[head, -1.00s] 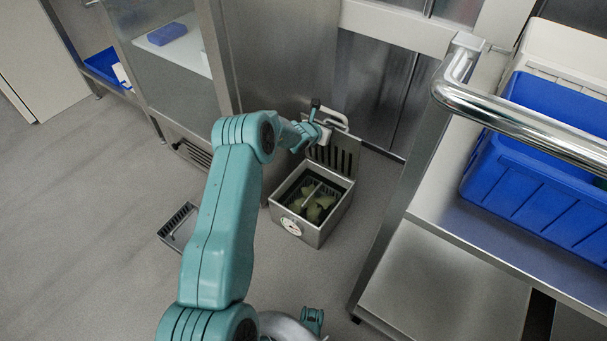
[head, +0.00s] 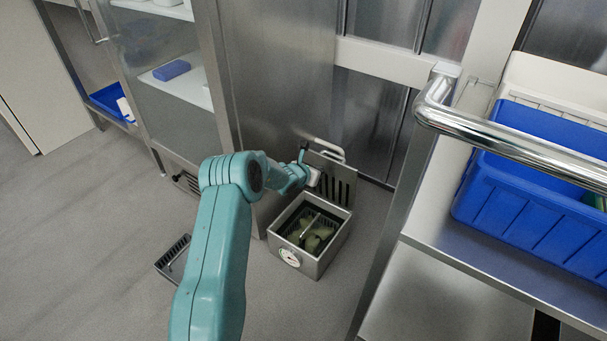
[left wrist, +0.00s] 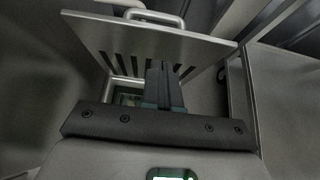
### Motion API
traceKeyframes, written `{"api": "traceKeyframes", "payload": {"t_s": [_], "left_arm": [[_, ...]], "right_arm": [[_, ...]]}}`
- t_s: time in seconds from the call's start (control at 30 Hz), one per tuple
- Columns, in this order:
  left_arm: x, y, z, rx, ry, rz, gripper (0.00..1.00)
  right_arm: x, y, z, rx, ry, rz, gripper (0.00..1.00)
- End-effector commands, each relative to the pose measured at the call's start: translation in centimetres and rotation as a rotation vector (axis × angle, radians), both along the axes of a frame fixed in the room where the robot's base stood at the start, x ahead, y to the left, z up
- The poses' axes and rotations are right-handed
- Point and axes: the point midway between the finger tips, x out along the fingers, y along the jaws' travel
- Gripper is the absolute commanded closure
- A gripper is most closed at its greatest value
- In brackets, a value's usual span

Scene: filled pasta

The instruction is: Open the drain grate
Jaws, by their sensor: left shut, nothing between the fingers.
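The drain grate (head: 338,188) is a slotted metal plate with a bar handle (head: 330,150). It stands raised at the back edge of an open steel box (head: 316,264) on the floor. The grate also shows in the left wrist view (left wrist: 130,45), with its handle at the top. My left gripper (head: 314,177) is beside the grate's left part, above the box's back left corner. Its fingers are shut and empty, and they show in front of the slots in the left wrist view (left wrist: 163,84). Whether they touch the plate I cannot tell. My right gripper is not in view.
Green pieces (head: 312,238) lie in a dark basket inside the box, whose front has a round dial (head: 290,257). A small slotted tray (head: 174,258) lies on the floor to the left. A steel cabinet stands behind; a trolley with blue crates (head: 530,205) stands at right.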

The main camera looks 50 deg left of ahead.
Motion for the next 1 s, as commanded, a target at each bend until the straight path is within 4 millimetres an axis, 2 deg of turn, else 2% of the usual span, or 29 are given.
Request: {"api": "traceKeyframes", "payload": {"t_s": [0.03,0.3,0.5,1.0], "left_arm": [[-0.6,0.0,1.1,0.001,-0.001,0.001,1.0],[-4.2,-0.6,4.1,0.001,0.0,0.001,1.0],[-6.4,-1.1,5.7,0.001,-0.001,0.001,1.0],[-7.2,-1.5,5.9,0.002,-0.001,0.0,1.0]], "right_arm": [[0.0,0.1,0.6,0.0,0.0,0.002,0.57],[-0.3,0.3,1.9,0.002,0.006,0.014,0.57],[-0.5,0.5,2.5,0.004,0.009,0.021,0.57],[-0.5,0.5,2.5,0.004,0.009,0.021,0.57]]}}
